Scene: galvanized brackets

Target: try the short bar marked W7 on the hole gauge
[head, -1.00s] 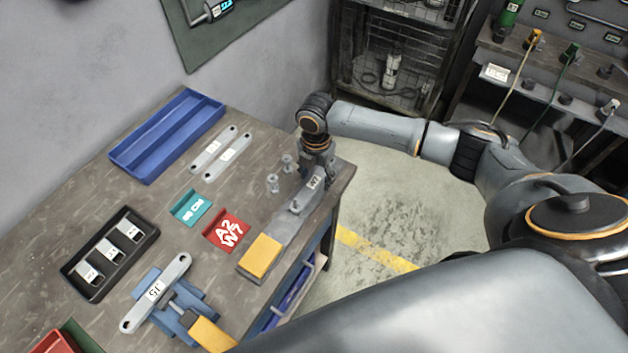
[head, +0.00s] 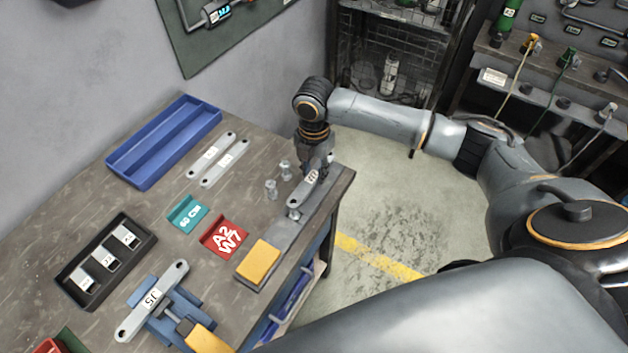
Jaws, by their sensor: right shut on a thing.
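My right gripper (head: 318,164) points down at the far end of the hole gauge and is shut on a short grey bar (head: 304,190) with a small white label. The label's text is too small to read surely. The hole gauge (head: 274,236) is a long grey plate with a yellow block (head: 258,262) at its near end. The bar is over the gauge's far half, its near end by a pin (head: 294,213). I cannot tell whether the bar touches the plate or sits on the pin. My left gripper is not in view.
A red card marked A2 W7 (head: 225,237) and a teal card (head: 187,214) lie left of the gauge. Beside it stand small metal pins (head: 270,188). A bar marked J5 (head: 170,278) rests on a blue fixture. Two light bars, a blue tray (head: 148,178) and a black tray (head: 72,261) lie further left.

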